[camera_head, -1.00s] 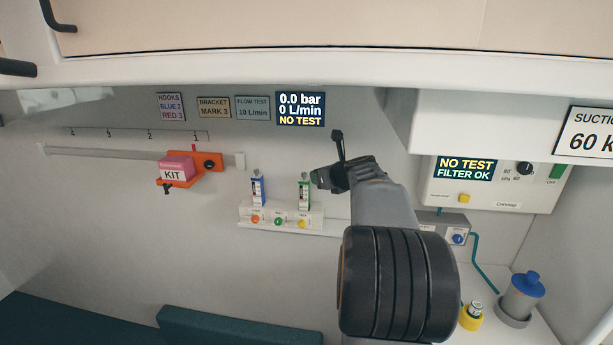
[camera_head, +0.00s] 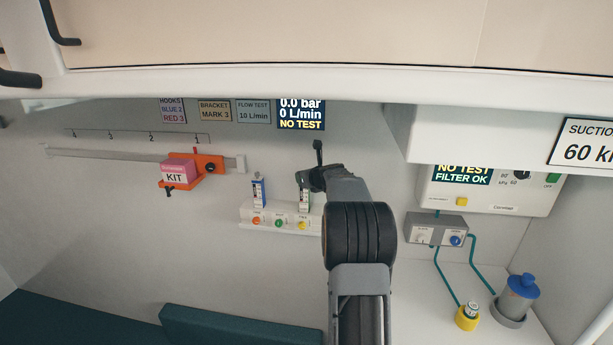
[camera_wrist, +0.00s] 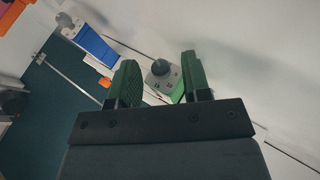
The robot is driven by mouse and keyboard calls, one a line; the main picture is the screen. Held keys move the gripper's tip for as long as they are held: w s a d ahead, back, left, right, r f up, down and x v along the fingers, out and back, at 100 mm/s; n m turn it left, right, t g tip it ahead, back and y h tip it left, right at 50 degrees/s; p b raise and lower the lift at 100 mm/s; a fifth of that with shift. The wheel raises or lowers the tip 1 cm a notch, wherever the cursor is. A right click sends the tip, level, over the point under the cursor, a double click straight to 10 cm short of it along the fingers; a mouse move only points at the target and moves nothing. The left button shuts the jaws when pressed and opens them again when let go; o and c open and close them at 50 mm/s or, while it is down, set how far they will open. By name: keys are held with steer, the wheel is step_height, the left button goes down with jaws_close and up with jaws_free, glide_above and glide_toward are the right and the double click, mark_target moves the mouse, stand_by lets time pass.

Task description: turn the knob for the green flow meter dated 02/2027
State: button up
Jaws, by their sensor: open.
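The green flow meter (camera_head: 304,202) stands on the white wall rail unit, right of the blue flow meter (camera_head: 259,191). My gripper hides its upper part in the head view, and its date cannot be read. My gripper (camera_head: 303,180) is open at the top of the green meter. In the wrist view the two green fingers of my gripper (camera_wrist: 160,64) stand apart, with a grey knob (camera_wrist: 160,67) seen between them. The green body of the meter (camera_wrist: 178,93) shows beyond the right finger. Contact with the knob cannot be told.
The rail unit has orange, green (camera_head: 279,223) and yellow round fittings below the meters. A display (camera_head: 301,113) reads 0.0 bar, 0 L/min, NO TEST. An orange bracket with a pink kit (camera_head: 174,172) is to the left. A grey valve box (camera_head: 436,230) is right of my arm.

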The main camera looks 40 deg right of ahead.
steer(key=shift+c, duration=0.2)
jaws_close()
stand_by(0.3)
steer(key=shift+n+y, duration=0.3)
steer(key=n+y+p, duration=0.1)
steer(key=y, duration=0.1)
steer(key=n+y+p, duration=0.1)
steer(key=n+p, duration=0.1)
steer(key=shift+d+r+y, duration=0.1)
steer(key=shift+d+y, duration=0.2)
steer(key=shift+y, duration=0.1)
steer(key=shift+w+d+n+g+y+p, duration=0.1)
steer(key=shift+n+g+y+p, duration=0.35)
steer(key=shift+n+y, duration=1.05)
steer(key=shift+y, duration=0.1)
